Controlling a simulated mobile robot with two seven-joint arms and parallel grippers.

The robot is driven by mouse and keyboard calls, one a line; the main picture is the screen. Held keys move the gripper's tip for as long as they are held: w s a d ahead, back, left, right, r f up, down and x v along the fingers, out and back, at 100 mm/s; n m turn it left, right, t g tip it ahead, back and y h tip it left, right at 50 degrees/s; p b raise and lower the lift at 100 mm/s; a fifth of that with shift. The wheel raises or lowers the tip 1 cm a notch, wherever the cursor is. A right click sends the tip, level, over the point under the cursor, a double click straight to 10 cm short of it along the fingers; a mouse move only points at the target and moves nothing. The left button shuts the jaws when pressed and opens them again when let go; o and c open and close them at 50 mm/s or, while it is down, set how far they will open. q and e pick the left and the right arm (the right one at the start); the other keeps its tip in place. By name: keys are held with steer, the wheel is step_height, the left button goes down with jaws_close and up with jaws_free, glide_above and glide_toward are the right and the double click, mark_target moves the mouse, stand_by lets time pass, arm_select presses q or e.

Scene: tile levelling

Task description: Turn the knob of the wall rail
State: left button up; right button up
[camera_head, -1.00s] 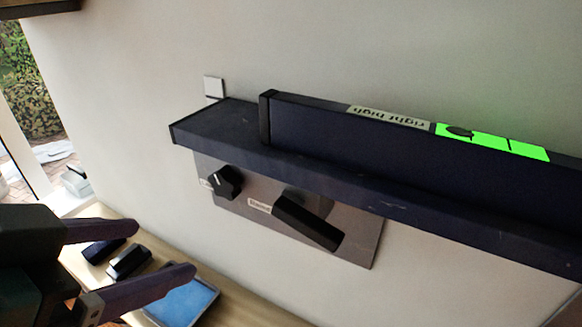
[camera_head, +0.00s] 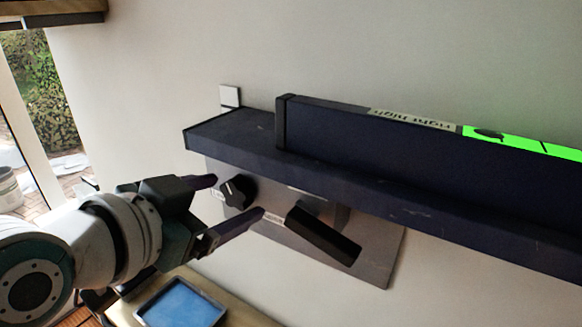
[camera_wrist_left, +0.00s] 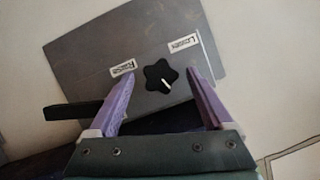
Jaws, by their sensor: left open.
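The wall rail (camera_head: 225,141) is a long dark ledge on the wall. A grey plate (camera_head: 376,270) hangs below it with a black knob (camera_head: 238,191) near its left end. My left gripper (camera_head: 238,200) is open, its purple fingers pointing at the plate on either side of the knob. In the left wrist view the lobed knob (camera_wrist_left: 161,77) with a white pointer line sits between the open fingers, a little beyond their tips and apart from them. Labels "Raise" (camera_wrist_left: 122,68) and "Lower" (camera_wrist_left: 183,43) flank it. My right gripper is out of view.
A dark level (camera_head: 350,137) with a "right high" label and a bright green display stands on the rail. A black lever-like bar (camera_head: 323,235) juts from the plate right of the knob. A blue-lined tray (camera_head: 180,303) lies on the bench below.

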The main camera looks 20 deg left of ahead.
arm_select(q)
steer(key=shift+w+f, duration=0.1)
steer(key=shift+w, duration=0.15)
steer(key=shift+c, duration=0.4)
jaws_close()
steer(key=shift+n+p, duration=0.4)
steer(key=shift+p, duration=0.05)
steer(key=shift+a+n+h, duration=0.1)
steer(key=shift+n+h, duration=0.2)
steer(key=shift+h, duration=0.1)
steer(key=shift+n+g+h, duration=0.3)
steer(key=shift+n+h, duration=0.4)
steer(key=shift+n, duration=0.3)
steer(key=shift+o, duration=0.4)
jaws_free()
